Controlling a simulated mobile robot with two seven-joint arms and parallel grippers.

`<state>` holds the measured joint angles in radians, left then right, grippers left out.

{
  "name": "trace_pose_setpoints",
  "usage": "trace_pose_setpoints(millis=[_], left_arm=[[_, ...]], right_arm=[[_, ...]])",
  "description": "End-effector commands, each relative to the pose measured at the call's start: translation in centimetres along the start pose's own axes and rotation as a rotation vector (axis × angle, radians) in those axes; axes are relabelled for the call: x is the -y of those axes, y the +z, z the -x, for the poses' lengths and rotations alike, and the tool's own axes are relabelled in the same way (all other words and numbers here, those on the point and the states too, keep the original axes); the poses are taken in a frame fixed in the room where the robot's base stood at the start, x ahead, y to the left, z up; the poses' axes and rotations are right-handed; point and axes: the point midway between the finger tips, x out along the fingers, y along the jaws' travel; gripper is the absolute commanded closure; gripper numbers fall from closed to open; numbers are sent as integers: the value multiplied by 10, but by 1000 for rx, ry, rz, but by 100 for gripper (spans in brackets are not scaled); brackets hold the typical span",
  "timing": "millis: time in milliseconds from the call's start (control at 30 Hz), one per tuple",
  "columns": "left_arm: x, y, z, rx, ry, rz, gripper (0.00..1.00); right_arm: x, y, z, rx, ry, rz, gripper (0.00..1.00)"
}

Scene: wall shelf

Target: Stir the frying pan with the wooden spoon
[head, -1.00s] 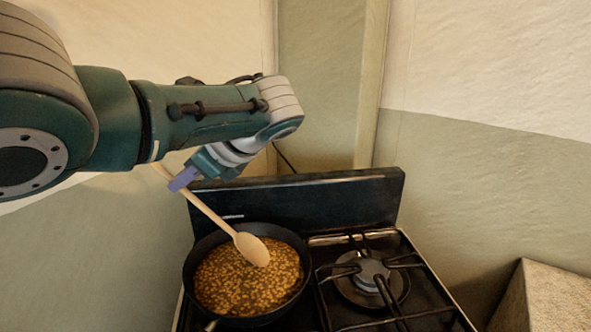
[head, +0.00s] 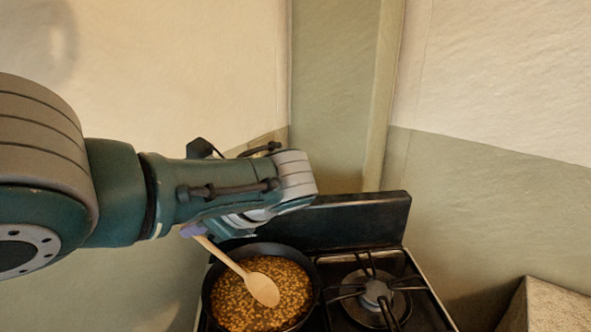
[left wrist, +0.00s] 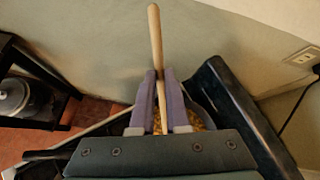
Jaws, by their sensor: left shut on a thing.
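The black frying pan (head: 210,303) stands on the left side of the stove and is full of a brown, grainy food (head: 238,303). My left gripper (head: 193,230) is shut on the handle of the wooden spoon (head: 228,260). The spoon slants down to the right, and its bowl (head: 263,290) is over the middle of the food. I cannot tell how deep the bowl sits in it. In the left wrist view the purple fingers (left wrist: 161,100) clasp the handle, and its free end (left wrist: 154,35) sticks out beyond them. My right gripper is not in view.
The stove's dark back panel (head: 360,222) stands behind the pan. A bare burner (head: 375,295) with a black grate is right of the pan. A pale block (head: 555,305) is at the lower right. Walls close in behind. The left wrist view shows a dark rack (left wrist: 35,65).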

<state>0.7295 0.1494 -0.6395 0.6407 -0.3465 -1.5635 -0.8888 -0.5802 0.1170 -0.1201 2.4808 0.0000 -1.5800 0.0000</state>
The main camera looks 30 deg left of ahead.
Motion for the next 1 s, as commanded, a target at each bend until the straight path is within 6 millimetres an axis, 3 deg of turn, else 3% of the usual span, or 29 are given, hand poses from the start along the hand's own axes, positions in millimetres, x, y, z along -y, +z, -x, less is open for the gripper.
trace_pose_setpoints(millis=[33,200,433,600,767,900,1000], left_arm=[[2,-10,1,-1,-1,2,100],[9,-12,8,1,1,1,100],[33,-11,-10,2,-1,5,100],[45,-5,-12,1,1,2,100],[42,10,-13,3,6,-2,100],[33,24,-24,4,6,-3,100],[28,28,-33,3,4,-1,100]], right_arm=[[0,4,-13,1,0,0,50],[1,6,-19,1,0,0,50],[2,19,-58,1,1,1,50],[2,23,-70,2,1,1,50],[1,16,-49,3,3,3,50],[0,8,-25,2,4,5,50],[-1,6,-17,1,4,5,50]])
